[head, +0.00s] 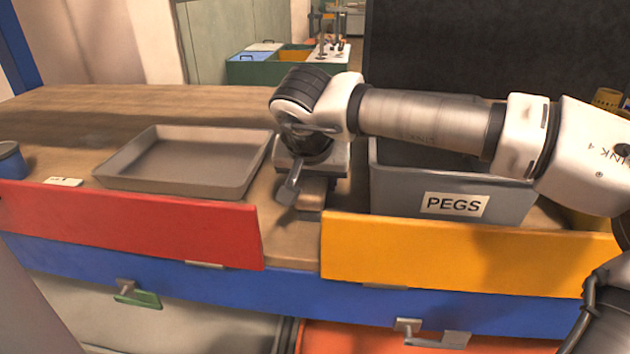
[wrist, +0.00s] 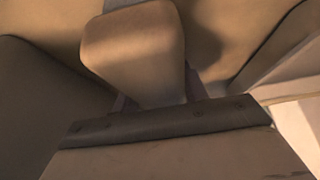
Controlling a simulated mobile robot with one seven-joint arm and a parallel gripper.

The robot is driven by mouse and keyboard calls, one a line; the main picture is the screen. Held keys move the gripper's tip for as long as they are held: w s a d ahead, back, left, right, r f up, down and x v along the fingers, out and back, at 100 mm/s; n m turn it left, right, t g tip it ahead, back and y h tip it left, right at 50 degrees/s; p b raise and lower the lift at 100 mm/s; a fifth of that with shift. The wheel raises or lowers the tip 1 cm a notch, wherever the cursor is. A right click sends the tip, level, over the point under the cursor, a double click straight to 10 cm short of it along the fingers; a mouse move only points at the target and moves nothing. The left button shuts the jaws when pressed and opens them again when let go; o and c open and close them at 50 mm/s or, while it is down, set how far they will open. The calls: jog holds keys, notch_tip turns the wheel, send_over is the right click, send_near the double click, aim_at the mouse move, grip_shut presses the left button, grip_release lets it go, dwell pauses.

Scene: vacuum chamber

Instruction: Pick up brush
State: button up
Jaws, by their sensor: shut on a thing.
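My gripper (head: 302,188) points down at the table between the grey tray and the grey bin, and it is shut on the brush. The brush (head: 314,190) shows in the head view only as a small wooden part beside and under the fingers; the gripper hides most of it. In the wrist view a tan, rounded wooden part that looks like the brush's handle (wrist: 135,50) fills the upper middle, very close to the camera. I cannot tell whether the brush touches the table.
An empty grey tray (head: 190,187) lies left of my gripper. A grey bin labelled PEGS (head: 400,197) stands close on the right, under my arm. A blue cup (head: 10,160) is at the far left. Red (head: 150,222) and yellow (head: 450,255) panels line the table's front edge. The back left tabletop is clear.

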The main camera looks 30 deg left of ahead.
jog(key=shift+r+p, duration=0.3)
jog(key=shift+r, duration=0.2)
notch_tip(320, 180, up, 10)
jog(key=shift+f+b, duration=0.2)
jog(key=shift+b, duration=0.4)
